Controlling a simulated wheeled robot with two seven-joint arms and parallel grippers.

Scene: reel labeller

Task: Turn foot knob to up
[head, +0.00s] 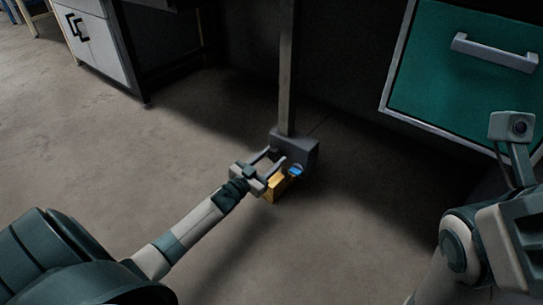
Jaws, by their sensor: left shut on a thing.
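A dark grey foot box (301,150) stands on the floor at the base of an upright post (288,70), near the middle of the head view. My left gripper (278,158) reaches in from the lower left, with its two fingers against the front of this box. It is shut on the foot knob, which is mostly hidden between the fingers, so I cannot tell which way the knob points.
A green drawer front (465,75) with a grey handle (494,53) is at the upper right. A white cabinet (100,50) with dark handles stands at the upper left. The concrete floor (90,140) left of the box is clear.

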